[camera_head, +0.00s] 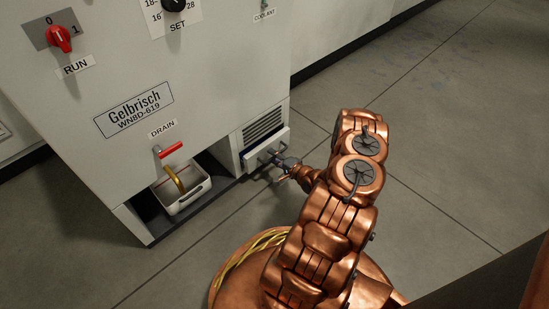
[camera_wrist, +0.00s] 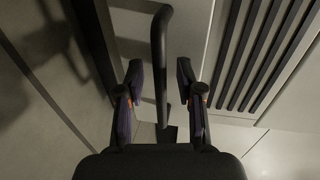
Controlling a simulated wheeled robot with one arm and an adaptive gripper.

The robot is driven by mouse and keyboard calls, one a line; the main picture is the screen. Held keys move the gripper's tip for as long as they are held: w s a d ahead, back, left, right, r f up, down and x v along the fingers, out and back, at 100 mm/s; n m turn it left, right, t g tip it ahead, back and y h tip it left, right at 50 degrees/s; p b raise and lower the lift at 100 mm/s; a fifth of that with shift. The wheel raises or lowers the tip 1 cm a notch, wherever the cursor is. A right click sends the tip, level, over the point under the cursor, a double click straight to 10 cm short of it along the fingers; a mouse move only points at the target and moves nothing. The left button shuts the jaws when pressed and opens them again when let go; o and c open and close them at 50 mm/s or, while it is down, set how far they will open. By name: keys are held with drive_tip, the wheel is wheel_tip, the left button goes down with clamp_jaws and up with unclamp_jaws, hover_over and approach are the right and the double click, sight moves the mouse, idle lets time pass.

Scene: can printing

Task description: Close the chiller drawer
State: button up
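The chiller drawer (camera_head: 252,158) is a pale front with a dark bar handle, low on the right side of the grey chiller, under a vent grille. In the head view its front stands a little proud of the cabinet. My gripper (camera_head: 284,164) is at the handle, small and partly merged with it in that view. In the wrist view my gripper (camera_wrist: 158,90) has its two fingers apart, with the dark handle (camera_wrist: 160,60) running between them. Gaps show on both sides of the bar, so the fingers do not appear to squeeze it.
The chiller (camera_head: 90,80) carries a red run switch (camera_head: 59,38) and a red-handled drain valve (camera_head: 170,150). A white drain bin (camera_head: 188,203) stands in the recess below the valve. The vent grille (camera_wrist: 265,50) is beside the handle. Floor to the right is clear.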

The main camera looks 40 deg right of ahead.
drive_tip(key=shift+c, duration=0.2)
clamp_jaws()
idle(0.6)
